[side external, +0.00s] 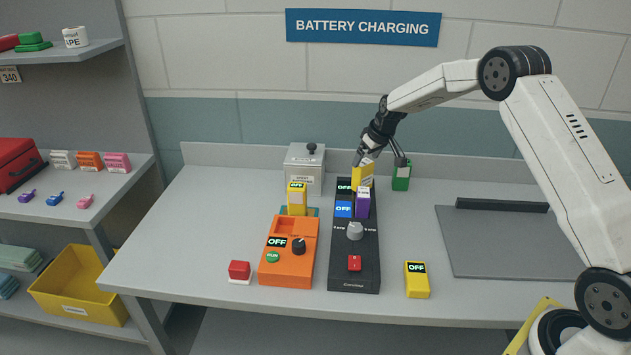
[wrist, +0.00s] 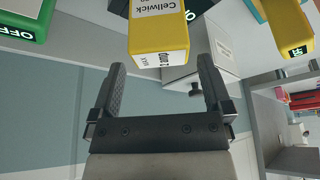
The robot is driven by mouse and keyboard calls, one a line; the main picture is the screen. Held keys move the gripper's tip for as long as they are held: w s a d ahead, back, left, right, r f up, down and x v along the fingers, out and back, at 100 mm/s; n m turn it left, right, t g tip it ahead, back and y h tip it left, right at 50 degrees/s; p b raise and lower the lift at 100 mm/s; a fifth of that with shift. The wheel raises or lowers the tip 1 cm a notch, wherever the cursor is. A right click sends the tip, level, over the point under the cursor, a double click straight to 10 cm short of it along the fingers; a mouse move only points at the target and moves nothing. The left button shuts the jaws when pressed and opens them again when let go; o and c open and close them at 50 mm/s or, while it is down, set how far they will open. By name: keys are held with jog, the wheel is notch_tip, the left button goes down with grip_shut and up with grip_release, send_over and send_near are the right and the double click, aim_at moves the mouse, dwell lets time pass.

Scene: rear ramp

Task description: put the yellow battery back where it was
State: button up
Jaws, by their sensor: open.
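One yellow battery (side external: 362,175) stands upright at the back right of the black charger (side external: 353,264), behind a purple battery (side external: 362,203). My gripper (side external: 380,158) is open just above and beside it. In the wrist view the labelled yellow battery (wrist: 158,38) lies ahead between the spread fingertips (wrist: 162,66), with no clear contact. A second yellow battery (side external: 297,198) stands at the back of the orange charger (side external: 289,256). A third yellow battery (side external: 417,280), marked OFF, is on the bench right of the black charger. The battery's lower end is hidden.
A green battery (side external: 402,177) stands close right of my gripper. A grey box with a knob (side external: 304,168) is at the back. A red-topped button (side external: 239,271) is front left. A grey mat (side external: 510,245) covers the right; shelves (side external: 80,180) stand left.

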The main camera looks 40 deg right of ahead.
jog(key=v, duration=0.7)
jog(key=shift+r, duration=0.25)
jog(key=shift+s, duration=0.1)
jog(key=s+a+f, duration=0.1)
jog(key=s+a, duration=0.5)
jog(key=s, duration=0.3)
jog(key=s+a+f+g, duration=0.1)
jog(key=s+a+f, duration=0.1)
jog(key=s+a, duration=0.4)
jog(key=s+a+f+g, duration=0.1)
jog(key=s+a, duration=0.5)
jog(key=s, duration=0.7)
jog(key=shift+s+a+f, duration=0.3)
jog(key=shift+s+a, duration=0.05)
jog(key=shift+w, duration=0.1)
jog(key=w+d+f+t, duration=0.1)
jog(key=w+d+t, duration=0.2)
jog(key=w+d, duration=0.3)
jog(key=w+d+t, duration=0.4)
jog(key=w+d, duration=0.2)
jog(key=w, duration=0.5)
jog(key=w+d+f+t, duration=0.1)
jog(key=w+d+t, duration=0.3)
jog(key=w+d, duration=0.3)
jog(key=shift+x, duration=2.1)
